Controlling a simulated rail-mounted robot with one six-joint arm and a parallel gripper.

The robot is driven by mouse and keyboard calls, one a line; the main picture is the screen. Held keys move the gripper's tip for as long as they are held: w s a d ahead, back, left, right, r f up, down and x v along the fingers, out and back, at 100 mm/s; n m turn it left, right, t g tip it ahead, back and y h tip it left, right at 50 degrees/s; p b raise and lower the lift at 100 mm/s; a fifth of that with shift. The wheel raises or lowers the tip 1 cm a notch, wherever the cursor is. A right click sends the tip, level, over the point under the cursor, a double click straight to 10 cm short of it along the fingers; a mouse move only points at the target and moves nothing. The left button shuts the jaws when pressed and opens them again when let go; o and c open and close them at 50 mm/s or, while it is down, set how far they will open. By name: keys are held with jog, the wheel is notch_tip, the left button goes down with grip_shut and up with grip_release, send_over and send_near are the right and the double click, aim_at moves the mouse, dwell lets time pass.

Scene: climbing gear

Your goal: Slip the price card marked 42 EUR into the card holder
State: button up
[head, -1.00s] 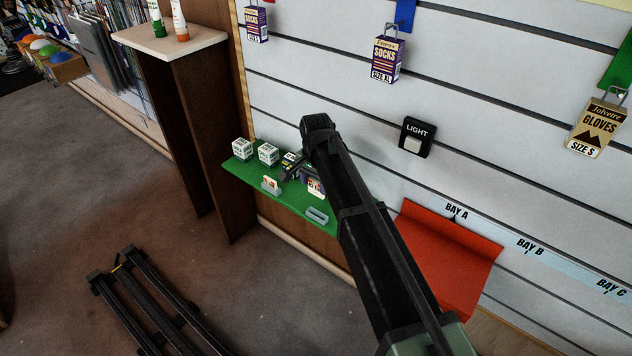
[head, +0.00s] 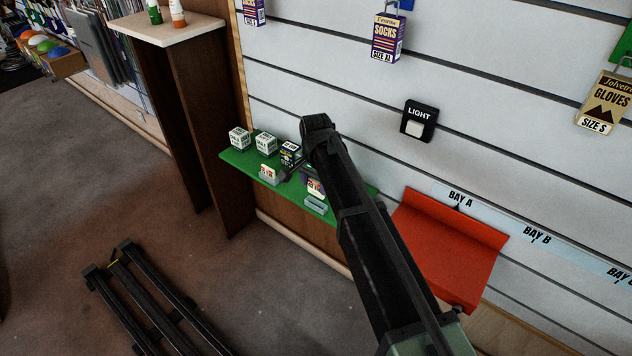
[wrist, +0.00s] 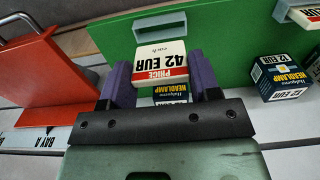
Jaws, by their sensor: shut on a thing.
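My gripper (wrist: 160,80) has purple fingers and is shut on the price card marked 42 EUR (wrist: 160,62). The card's printed face reads upside down in the wrist view. The card holder (wrist: 147,23) is a small grey-blue piece on the green shelf, just beyond the card's far edge and seemingly apart from it. In the head view the card (head: 315,187) shows just above the empty-looking holder (head: 316,206). My arm hides part of the gripper there.
The green shelf (head: 237,163) also bears white boxes (head: 265,144), a dark headlamp box (wrist: 283,78) and another card in a holder (head: 268,174). A red tray (head: 440,245) stands to the right. A slatted wall with a light switch (head: 418,121) rises behind.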

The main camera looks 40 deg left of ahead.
aim_at(316, 195)
jog(key=shift+f+b, duration=2.05)
jog(key=shift+f, duration=0.25)
jog(key=o, duration=1)
notch_tip(316, 195, up, 11)
jog(key=p, duration=1.1)
jog(key=shift+r, duration=0.1)
